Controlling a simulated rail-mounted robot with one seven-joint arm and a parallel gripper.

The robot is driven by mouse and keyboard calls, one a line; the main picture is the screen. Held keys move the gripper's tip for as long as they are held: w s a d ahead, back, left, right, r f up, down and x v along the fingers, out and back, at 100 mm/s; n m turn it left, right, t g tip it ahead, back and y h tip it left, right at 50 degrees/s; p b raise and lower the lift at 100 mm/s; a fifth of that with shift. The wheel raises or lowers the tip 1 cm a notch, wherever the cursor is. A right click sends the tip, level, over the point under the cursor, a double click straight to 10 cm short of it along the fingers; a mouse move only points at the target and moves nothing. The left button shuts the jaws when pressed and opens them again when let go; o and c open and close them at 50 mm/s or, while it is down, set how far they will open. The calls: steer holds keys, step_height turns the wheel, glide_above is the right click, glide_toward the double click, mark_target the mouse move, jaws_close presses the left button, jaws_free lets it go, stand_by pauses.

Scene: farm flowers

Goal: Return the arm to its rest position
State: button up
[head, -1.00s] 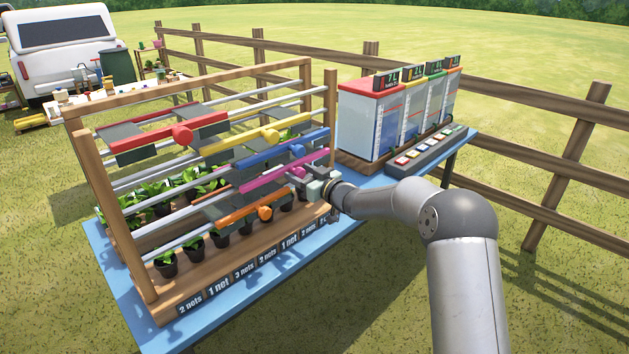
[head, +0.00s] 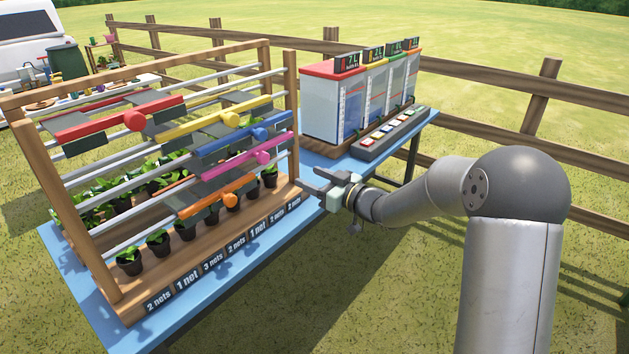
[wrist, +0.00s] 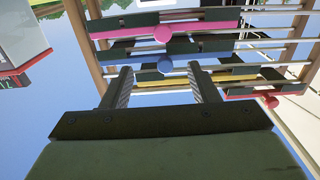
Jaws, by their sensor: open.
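My gripper (head: 318,190) is open and empty, just off the right end of the wooden rack in the head view. Its two fingers (wrist: 162,88) stand apart in the wrist view with nothing between them. The rack (head: 292,118) carries sliding nets with coloured bars: red (head: 118,120), yellow (head: 208,122), blue (head: 240,134), pink (head: 245,162) and orange (head: 215,204). The pink bar shows beyond the fingers in the wrist view (wrist: 120,33). My gripper looks apart from the bars.
The blue table (head: 100,318) holds the rack, several potted plants (head: 158,242) and a row of labels along its front. Water tanks (head: 333,108) and a button panel (head: 392,135) stand at its far right. A wooden fence (head: 480,90) runs behind. Open grass lies in front.

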stand_by(0.3)
steer(key=s+d+f+m+g+h+p, duration=0.1)
steer(key=s+d+f+m+h, duration=0.1)
steer(key=s+d+m+h, duration=0.85)
steer(key=s+d+f+g+h, duration=0.1)
steer(key=s+g, duration=0.2)
steer(key=s, duration=0.6)
steer(key=s+d+f+g+h, duration=0.1)
steer(key=s+d+g, duration=0.1)
steer(key=s, duration=0.8)
steer(key=s+d+f+g+h+p, duration=0.1)
steer(key=s+g, duration=0.3)
steer(key=s, duration=0.6)
steer(key=shift+s+d+f+h, duration=0.15)
steer(key=shift+d+f+h, duration=0.2)
steer(key=shift+d, duration=0.4)
